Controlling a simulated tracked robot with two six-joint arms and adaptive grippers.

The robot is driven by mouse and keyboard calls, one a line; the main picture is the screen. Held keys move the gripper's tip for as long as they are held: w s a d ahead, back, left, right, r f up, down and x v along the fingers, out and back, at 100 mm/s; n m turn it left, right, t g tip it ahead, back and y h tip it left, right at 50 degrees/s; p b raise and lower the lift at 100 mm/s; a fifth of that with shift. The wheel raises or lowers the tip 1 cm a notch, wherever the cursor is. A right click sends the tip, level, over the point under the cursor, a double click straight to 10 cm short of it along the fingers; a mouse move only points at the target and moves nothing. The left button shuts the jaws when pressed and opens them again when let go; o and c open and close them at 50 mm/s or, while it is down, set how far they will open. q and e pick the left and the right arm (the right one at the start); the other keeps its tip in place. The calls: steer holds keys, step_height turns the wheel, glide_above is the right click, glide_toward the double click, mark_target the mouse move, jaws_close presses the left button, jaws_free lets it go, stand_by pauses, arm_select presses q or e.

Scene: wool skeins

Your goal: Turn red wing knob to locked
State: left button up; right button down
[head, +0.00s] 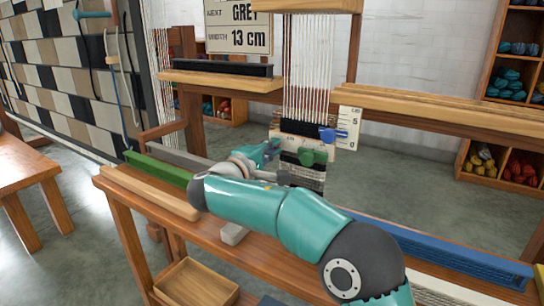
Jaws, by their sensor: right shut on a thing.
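The narrow hanging strip of white warp threads (308,75) has a blue wing knob (327,134) and, below it, a green wing knob (312,157) near its lower end. My right gripper (287,178) is at the strip's lower left, below the green knob. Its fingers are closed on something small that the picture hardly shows. No red wing knob shows; the gripper and wrist cover the spot where it could be, so its angle cannot be told. My left gripper is out of view.
My right arm crosses the wooden bench, which bears a green bar (158,168), a pale wooden bar (150,192) and a long blue bar (440,250). A wooden tray (197,284) sits at the front. A sign (238,27) and yarn shelves (515,75) stand behind.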

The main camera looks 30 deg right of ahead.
steer(key=shift+d+m, duration=0.1)
steer(key=shift+m, duration=0.3)
steer(key=shift+f, duration=0.1)
steer(key=c, duration=1.2)
jaws_free()
steer(key=shift+c, duration=0.2)
steer(key=v, duration=1.2)
